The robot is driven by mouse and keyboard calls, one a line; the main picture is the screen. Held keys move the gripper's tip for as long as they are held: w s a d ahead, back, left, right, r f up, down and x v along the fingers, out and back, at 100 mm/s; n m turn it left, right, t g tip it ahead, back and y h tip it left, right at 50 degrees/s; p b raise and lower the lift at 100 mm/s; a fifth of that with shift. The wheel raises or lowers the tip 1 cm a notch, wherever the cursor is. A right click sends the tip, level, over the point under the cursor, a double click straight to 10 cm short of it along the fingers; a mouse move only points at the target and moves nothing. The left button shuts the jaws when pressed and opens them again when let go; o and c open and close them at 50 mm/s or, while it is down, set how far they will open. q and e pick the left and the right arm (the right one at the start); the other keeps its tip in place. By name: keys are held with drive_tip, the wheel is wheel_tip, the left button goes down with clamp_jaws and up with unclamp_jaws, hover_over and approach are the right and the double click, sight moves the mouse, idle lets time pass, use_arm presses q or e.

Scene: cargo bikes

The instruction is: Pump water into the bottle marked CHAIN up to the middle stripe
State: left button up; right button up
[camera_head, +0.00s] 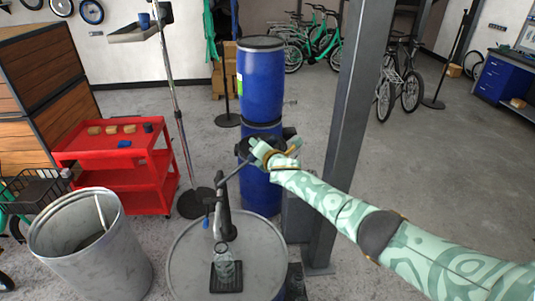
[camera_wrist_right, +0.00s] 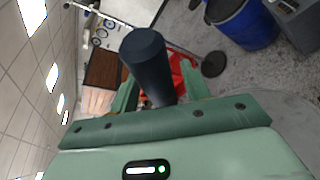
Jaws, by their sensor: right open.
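A clear bottle (camera_head: 226,267) stands upright on a small dark tray (camera_head: 238,289) on top of a grey drum (camera_head: 190,262), below the pump's spout. Any marking, stripes or water level on it are too small to read. The dark hand pump (camera_head: 225,208) stands on the drum, its lever (camera_head: 237,168) slanting up to the right towards my right gripper. My right gripper (camera_head: 262,152) is open at the lever's upper end. In the wrist view, the dark cylindrical handle (camera_wrist_right: 148,62) lies between the open fingers (camera_wrist_right: 163,95). My left gripper is not in view.
Stacked blue barrels (camera_head: 261,85) stand behind the pump, with a grey steel post (camera_head: 345,125) to their right. A grey bin (camera_head: 95,260) and a red cart (camera_head: 115,165) are at left. A thin stand (camera_head: 178,105) rises behind the drum. Open floor lies at right.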

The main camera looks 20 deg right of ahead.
drive_tip(key=p+v, duration=0.2)
drive_tip(key=v, duration=1.4)
